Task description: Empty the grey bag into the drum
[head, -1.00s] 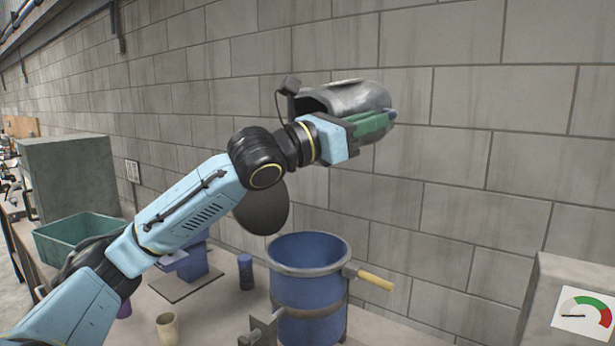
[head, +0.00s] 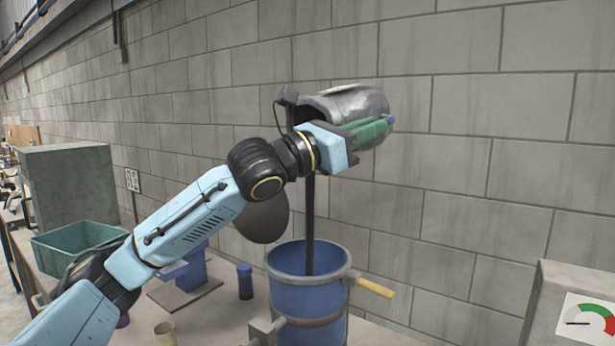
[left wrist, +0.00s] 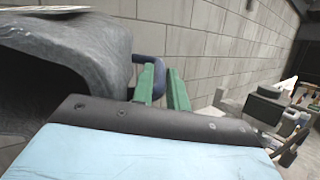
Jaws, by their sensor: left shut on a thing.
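The grey bag (head: 352,108) is held above the drum, tipped with its mouth toward the left. In the left wrist view the bag (left wrist: 95,45) shows its dark open mouth. My left gripper (head: 372,132) has its green fingers shut at a blue handle (left wrist: 150,66) on the bag. A dark stream (head: 309,225) falls from near the bag's mouth, partly behind my arm, into the blue drum (head: 308,296). The drum stands upright and open-topped below. The bag's inside is dark, so how much it holds is unclear. My right gripper is not in view.
The drum has a yellow handle (head: 375,287) on its right. A dark blue cylinder (head: 245,281), a beige cup (head: 165,334) and a green bin (head: 80,243) are on the bench to the left. A grey box with a gauge (head: 588,322) stands at right. A block wall runs behind.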

